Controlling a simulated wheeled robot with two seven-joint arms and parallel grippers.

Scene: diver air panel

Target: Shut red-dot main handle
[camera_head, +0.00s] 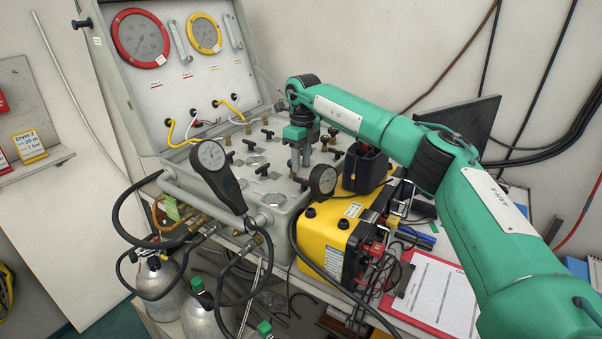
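The grey air panel (222,172) lies open in its case, with several black T-shaped handles on its top, such as one black handle (267,133) left of my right gripper. I cannot make out a red dot on any handle; the main handle may be hidden behind my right gripper. My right gripper (300,178) points down over the right middle of the panel, its fingertips close to the panel top among the handles. Its fingers look close together, but whether they are shut or hold a handle is too small to tell. My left gripper is not in view.
A yellow box (330,226) with cables sits to the right, beside a red clipboard (398,303). Gas cylinders (160,287) and hoses are below. The upright lid (165,97) holds two dials.

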